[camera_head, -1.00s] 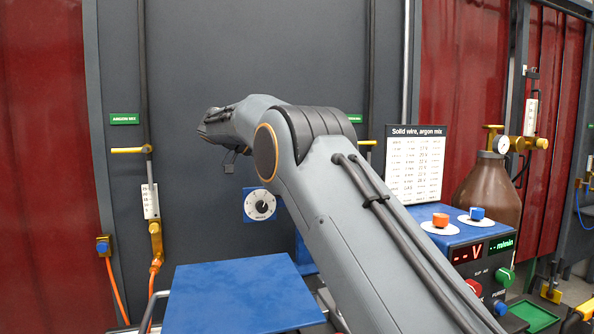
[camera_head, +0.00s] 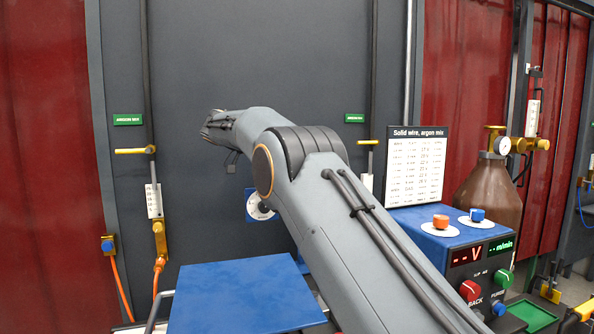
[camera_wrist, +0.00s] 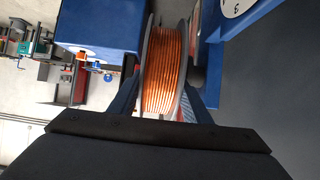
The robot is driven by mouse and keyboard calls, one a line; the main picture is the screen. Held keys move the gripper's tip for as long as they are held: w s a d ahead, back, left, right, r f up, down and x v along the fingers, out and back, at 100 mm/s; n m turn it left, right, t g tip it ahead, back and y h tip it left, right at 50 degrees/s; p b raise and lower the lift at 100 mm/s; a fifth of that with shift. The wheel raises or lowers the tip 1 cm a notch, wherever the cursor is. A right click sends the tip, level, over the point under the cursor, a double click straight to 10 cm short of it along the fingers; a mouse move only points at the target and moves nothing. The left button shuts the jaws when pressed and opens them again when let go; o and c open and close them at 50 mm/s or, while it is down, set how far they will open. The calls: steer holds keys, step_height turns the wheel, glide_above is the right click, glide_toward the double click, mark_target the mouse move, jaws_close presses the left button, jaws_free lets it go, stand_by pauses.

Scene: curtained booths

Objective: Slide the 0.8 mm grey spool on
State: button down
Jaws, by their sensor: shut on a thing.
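A spool of copper-coloured wire with grey flanges (camera_wrist: 163,75) is in the wrist view, edge-on. My gripper (camera_wrist: 163,98) is shut on it, one dark finger on each side. No size marking on the spool is readable. A blue surface (camera_wrist: 100,25) lies behind the spool on the left in the wrist view, and a blue part with a white dial (camera_wrist: 236,8) is at upper right. I cannot tell whether the spool touches them. In the head view my arm hides the spool and the gripper.
A blue control box (camera_head: 436,238) with knobs and displays is at right, near a settings chart (camera_head: 416,165) and a brown gas cylinder (camera_head: 487,192). A blue dial plate (camera_head: 252,205) is partly behind my arm.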

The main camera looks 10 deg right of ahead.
steer(key=shift+w+a+r+p, duration=0.15)
steer(key=shift+w+p, duration=0.65)
steer(key=shift+p, duration=0.4)
steer(key=c, duration=0.9)
jaws_free()
steer(key=shift+f, duration=0.25)
